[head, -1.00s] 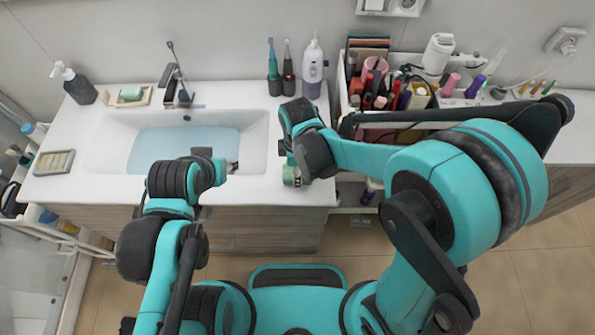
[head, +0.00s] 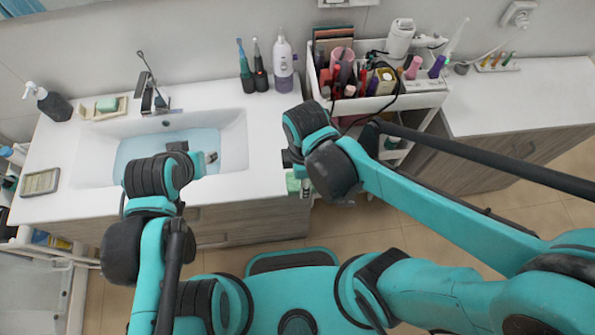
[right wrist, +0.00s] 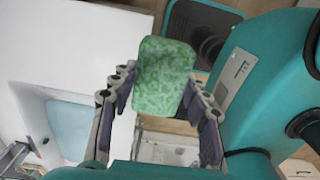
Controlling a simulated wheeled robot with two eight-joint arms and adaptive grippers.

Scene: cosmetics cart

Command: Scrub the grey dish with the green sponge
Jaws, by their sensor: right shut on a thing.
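The green sponge (right wrist: 163,76) is a mottled green block in the right wrist view. My right gripper (right wrist: 160,95) is shut on it, with a finger on each side. In the head view my right gripper (head: 300,180) is at the front right corner of the sink counter, and part of the sponge (head: 292,184) shows below it. The grey dish (head: 40,181) appears to be the flat ribbed one at the counter's left end, far from the sponge. My left gripper (head: 195,155) is over the sink; its opening is unclear.
The sink (head: 234,140) holds bluish water. A faucet (head: 152,100), soap bottle (head: 48,102) and tray with a green bar (head: 110,106) stand behind it. Toothbrushes and a white bottle (head: 283,65) stand back right. A crowded white cart (head: 420,100) is right of the counter.

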